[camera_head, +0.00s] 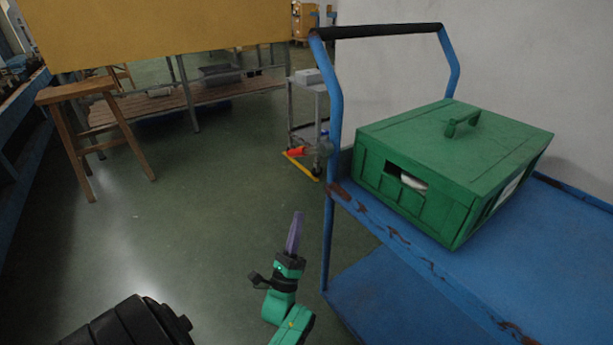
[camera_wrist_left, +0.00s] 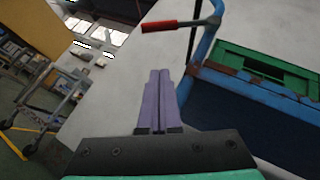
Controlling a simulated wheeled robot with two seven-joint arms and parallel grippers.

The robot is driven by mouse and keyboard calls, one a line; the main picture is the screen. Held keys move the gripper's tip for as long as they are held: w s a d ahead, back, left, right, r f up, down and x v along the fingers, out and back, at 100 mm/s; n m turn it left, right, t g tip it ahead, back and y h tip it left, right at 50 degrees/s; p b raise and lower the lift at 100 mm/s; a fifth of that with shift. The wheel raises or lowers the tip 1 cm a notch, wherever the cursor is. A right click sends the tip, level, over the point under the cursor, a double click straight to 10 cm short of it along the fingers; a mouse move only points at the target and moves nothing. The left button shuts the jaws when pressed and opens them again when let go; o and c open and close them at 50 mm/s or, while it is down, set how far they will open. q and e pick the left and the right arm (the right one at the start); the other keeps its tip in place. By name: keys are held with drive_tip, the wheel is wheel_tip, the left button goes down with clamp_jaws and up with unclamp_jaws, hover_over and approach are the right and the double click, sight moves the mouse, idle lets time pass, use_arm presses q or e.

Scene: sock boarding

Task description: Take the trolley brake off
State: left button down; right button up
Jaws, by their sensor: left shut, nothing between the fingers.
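The trolley (camera_head: 400,236) is blue with a black push bar and stands at the right of the head view. A lever with a red handle (camera_head: 297,152) sticks out to the left from its near-left post. In the left wrist view the red handle (camera_wrist_left: 172,25) lies roughly level, on a grey rod joined to the blue post (camera_wrist_left: 206,42). My left gripper (camera_head: 296,218) has purple fingers, shut and empty, below the lever in the head view and apart from it. The fingers (camera_wrist_left: 159,72) also show in the left wrist view. My right gripper is not in view.
A green box (camera_head: 455,150) with a handle sits on the trolley's top deck. A small grey cart (camera_head: 304,105) stands behind the lever. A wooden stool (camera_head: 82,92) and a workbench (camera_head: 160,30) are at the back left. The green floor between is clear.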

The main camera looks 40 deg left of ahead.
sight(306, 151)
use_arm(q)
drive_tip(key=s+a+r+x, duration=0.1)
drive_tip(key=s+x, duration=0.1)
drive_tip(key=x, duration=1)
drive_tip(key=shift+w+a+r, duration=0.25)
drive_tip(key=shift+r, duration=0.1)
